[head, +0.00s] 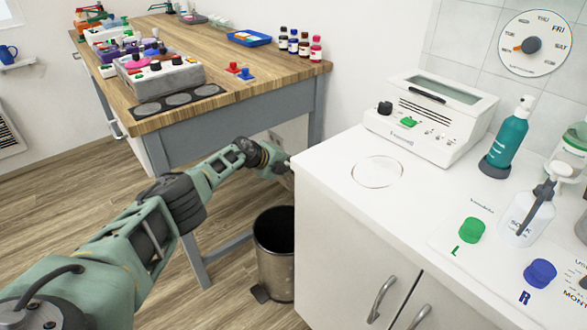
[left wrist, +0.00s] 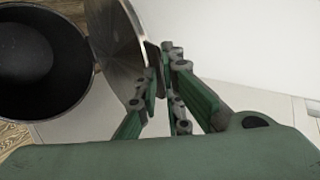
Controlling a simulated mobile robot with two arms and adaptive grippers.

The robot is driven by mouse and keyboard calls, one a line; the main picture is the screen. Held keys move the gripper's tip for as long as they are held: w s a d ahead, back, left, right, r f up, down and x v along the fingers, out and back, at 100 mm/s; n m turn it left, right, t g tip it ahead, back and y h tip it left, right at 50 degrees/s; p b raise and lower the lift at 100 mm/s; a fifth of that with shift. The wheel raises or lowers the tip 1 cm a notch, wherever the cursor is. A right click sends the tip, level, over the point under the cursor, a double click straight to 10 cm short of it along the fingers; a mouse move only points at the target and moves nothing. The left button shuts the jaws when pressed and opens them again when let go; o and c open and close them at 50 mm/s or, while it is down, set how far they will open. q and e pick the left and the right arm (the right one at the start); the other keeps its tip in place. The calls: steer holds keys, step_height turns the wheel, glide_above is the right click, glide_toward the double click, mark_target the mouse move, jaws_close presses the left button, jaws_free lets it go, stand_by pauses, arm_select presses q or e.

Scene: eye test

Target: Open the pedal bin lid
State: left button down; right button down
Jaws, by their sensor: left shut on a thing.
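The pedal bin (head: 274,255) is a dark metal cylinder on the floor beside the white cabinet, with its pedal at its base. Its top is open, and the black inside (left wrist: 38,62) shows in the left wrist view. The round metal lid (left wrist: 116,42) stands raised, steeply tilted, at the right of the opening. My left gripper (left wrist: 162,68) is shut on the lid at its edge side. In the head view my left arm reaches over to the cabinet's edge, and the fingers and lid are hidden there. My right gripper is in neither view.
The white cabinet (head: 330,225) stands close to the right of the bin, its top holding a white device (head: 432,117) and bottles. A wooden workbench (head: 265,78) with several items stands behind; its grey leg is left of the bin. Floor at left is clear.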

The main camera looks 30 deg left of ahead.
arm_select(q)
steer(key=shift+w+r, duration=0.1)
steer(key=shift+r, duration=0.1)
steer(key=c, duration=2)
jaws_free()
steer(key=shift+f, duration=0.1)
steer(key=v, duration=1.2)
steer(key=shift+d, duration=0.1)
